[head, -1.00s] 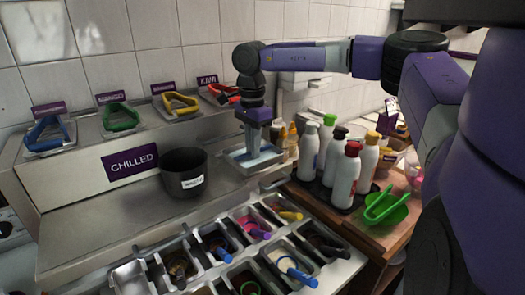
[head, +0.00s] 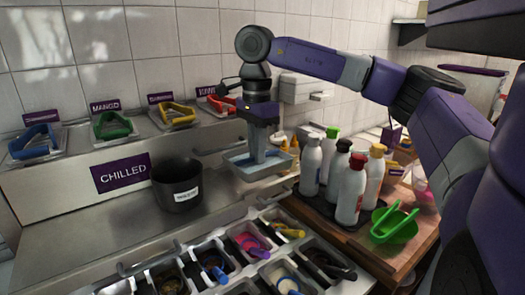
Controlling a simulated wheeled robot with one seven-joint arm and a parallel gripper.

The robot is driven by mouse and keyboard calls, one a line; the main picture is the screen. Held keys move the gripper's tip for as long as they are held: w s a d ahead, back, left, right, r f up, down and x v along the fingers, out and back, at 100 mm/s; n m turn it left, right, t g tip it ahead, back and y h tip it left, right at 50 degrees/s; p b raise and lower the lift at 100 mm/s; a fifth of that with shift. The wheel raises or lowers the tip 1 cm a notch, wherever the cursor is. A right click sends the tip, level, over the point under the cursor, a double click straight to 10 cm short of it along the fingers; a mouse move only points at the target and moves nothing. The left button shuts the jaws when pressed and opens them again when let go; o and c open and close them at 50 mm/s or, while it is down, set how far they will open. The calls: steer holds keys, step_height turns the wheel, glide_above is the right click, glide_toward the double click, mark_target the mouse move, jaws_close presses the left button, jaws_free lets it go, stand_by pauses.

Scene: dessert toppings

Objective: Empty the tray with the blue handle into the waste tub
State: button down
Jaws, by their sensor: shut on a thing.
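My gripper (head: 260,134) points down and is shut on the blue upright handle of a shallow metal tray (head: 238,171), right of the waste tub. The tray looks about level. Its pale blue-grey inside is partly hidden by the gripper, and I cannot make out its contents. I cannot tell how far it is above the counter.
Several squeeze bottles (head: 350,187) stand close right of the tray. Topping pans (head: 275,250) fill the front. The counter (head: 110,222) left of the tub is clear.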

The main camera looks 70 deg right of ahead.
steer(key=w+a+r+p, duration=0.3)
steer(key=a+r+p, duration=0.1)
steer(key=a, duration=0.4)
steer(key=w+a+r+p, duration=0.4)
steer(key=a+r, duration=0.3)
steer(key=a, duration=0.2)
steer(key=shift+a+r+p, duration=0.25)
steer(key=shift+a+p, duration=0.05)
stand_by(0.7)
steer(key=shift+a, duration=0.1)
